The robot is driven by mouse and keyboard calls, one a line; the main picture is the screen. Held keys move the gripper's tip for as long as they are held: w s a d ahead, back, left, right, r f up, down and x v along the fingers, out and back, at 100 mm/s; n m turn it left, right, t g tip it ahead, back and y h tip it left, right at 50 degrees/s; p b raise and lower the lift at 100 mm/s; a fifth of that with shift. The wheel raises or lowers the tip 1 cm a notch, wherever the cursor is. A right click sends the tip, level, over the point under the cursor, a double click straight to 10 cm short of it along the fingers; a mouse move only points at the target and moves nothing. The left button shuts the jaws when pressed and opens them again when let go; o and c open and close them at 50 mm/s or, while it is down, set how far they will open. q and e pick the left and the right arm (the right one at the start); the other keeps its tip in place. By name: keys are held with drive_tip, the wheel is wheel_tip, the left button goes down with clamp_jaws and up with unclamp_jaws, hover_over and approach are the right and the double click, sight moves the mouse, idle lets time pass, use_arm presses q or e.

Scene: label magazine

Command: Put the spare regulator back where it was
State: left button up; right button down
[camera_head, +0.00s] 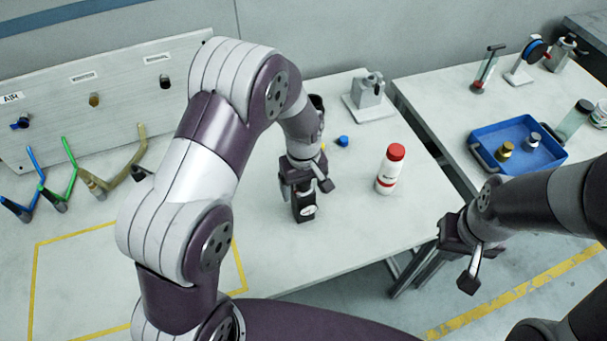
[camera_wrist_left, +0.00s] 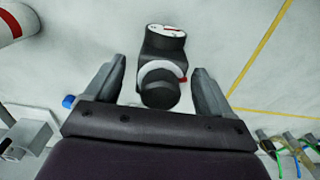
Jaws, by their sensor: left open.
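The regulator (camera_head: 305,208), a black body with a round white gauge, stands on the left table. The left wrist view shows its gauge, its rounded black top and a small red part (camera_wrist_left: 162,45). My left gripper (camera_head: 305,187) is open directly above it. In the left wrist view the two fingers of my left gripper (camera_wrist_left: 160,75) stand on either side of the regulator, with gaps visible. My right gripper (camera_head: 458,264) appears open and empty, off the front of the tables. My left arm hides part of the table and wall panel.
A white bottle with a red cap (camera_head: 388,172) stands close right of the regulator. Behind are a blue cap (camera_head: 342,141) and a grey fixture (camera_head: 369,98). A blue tray (camera_head: 544,162) with fittings is on the right table. Coloured hoses (camera_head: 70,175) lie at left; yellow tape (camera_head: 36,275) marks an area.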

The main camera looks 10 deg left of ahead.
use_arm(q)
wheel_tip(320, 180, up, 9)
drive_tip(key=shift+s+r+b, duration=0.1)
drive_tip(key=shift+b, duration=0.25)
drive_tip(key=s+a+m, duration=0.3)
drive_tip(key=s, duration=0.3)
drive_tip(key=s+a+m+t, duration=0.1)
drive_tip(key=s+a+m, duration=0.2)
drive_tip(key=s, duration=0.4)
drive_tip(key=shift+s+r+m, duration=0.15)
drive_tip(key=shift+s+m, duration=0.1)
drive_tip(key=shift+m, duration=0.25)
